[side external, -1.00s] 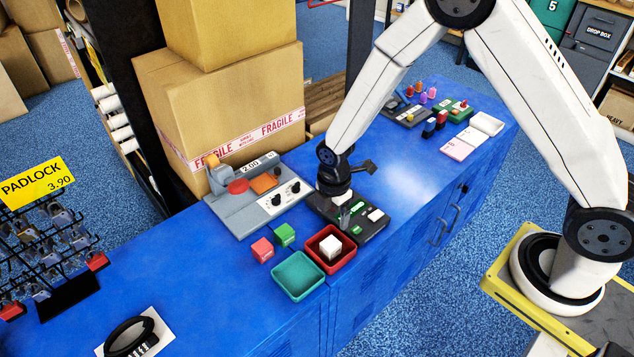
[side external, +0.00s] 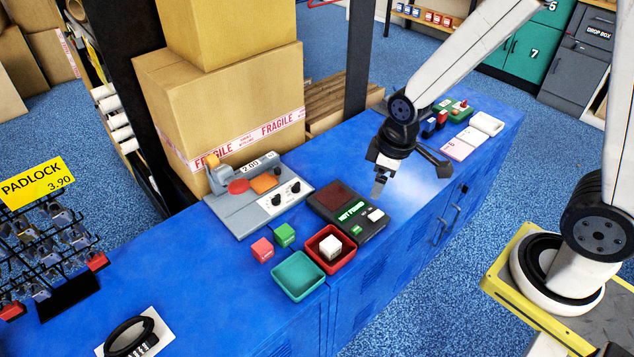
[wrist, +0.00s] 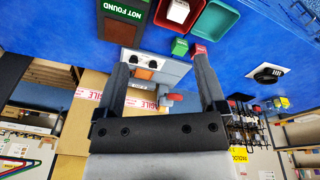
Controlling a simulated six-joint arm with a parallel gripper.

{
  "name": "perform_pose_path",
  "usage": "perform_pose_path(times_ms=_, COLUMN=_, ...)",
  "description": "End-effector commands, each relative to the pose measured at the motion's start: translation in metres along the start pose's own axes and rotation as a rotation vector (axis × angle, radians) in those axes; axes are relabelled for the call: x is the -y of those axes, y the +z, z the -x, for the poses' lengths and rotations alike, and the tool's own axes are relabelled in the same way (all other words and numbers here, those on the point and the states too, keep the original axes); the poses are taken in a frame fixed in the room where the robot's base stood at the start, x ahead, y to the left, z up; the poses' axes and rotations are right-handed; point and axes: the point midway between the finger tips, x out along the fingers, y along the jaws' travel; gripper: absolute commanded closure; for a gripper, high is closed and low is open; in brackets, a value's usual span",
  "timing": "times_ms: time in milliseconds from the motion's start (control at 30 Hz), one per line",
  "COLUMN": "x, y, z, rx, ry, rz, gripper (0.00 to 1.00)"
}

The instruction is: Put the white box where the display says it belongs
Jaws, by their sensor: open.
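The white box (side external: 330,246) sits in the red tray (side external: 339,266), and it also shows in the wrist view (wrist: 178,11). An empty teal tray (side external: 299,276) stands beside the red one. The dark device with the display (side external: 351,211) lies just behind the red tray; its green-lit display reads "NOT FOUND" in the wrist view (wrist: 126,9). My gripper (side external: 378,194) is open and empty, above the counter to the right of the device. Its two fingers show in the wrist view (wrist: 163,72) with nothing between them.
A red cube (side external: 262,250) and a green cube (side external: 284,235) stand left of the trays. Large cartons (side external: 240,120) back the counter. A padlock rack (side external: 45,245) stands at left.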

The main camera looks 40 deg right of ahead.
Motion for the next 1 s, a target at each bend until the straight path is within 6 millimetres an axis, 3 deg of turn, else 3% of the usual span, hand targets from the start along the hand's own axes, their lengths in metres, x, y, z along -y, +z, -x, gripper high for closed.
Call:
perform_pose_path(times_ms=100, x=0.0, y=0.018, z=0.018, rx=-0.028, ry=0.014, rz=-0.191, gripper=0.1)
perform_pose_path(times_ms=333, x=0.002, y=0.04, z=0.033, rx=-0.06, ry=0.024, rz=-0.427, gripper=0.1)
perform_pose_path(times_ms=1000, x=0.002, y=0.044, z=0.035, rx=-0.065, ry=0.025, rz=-0.473, gripper=0.1)
